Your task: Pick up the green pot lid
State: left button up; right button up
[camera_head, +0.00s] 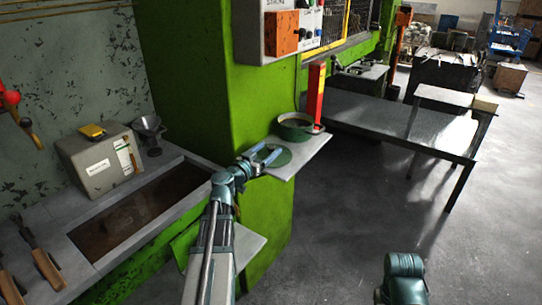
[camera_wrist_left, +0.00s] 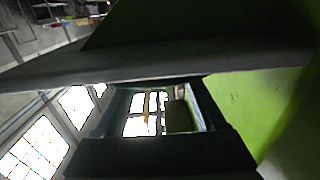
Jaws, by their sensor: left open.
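The green pot lid (camera_head: 280,159) lies on a small grey shelf (camera_head: 306,155) fixed to the green press. A green pot (camera_head: 294,131) stands behind it on the same shelf. My left gripper (camera_head: 268,152) is open at the lid, with its blue fingers over or beside the lid's near part; I cannot tell whether they touch it. In the left wrist view the open fingers (camera_wrist_left: 158,100) show close to the grey shelf edge, with no clear object between them. The lid cannot be made out surely there. My right gripper is out of view.
A red upright box (camera_head: 315,92) stands beside the pot. The green press column (camera_head: 190,70) rises behind the shelf. A bench with a grey box (camera_head: 95,165) and a metal funnel (camera_head: 148,127) is at left. The floor (camera_head: 350,215) at right is clear.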

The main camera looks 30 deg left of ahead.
pick_arm(q)
jog(key=w, duration=0.5)
jog(key=shift+w+d+r, duration=0.1)
jog(key=shift+w+d, duration=0.05)
jog(key=shift+d, duration=0.05)
grip_shut()
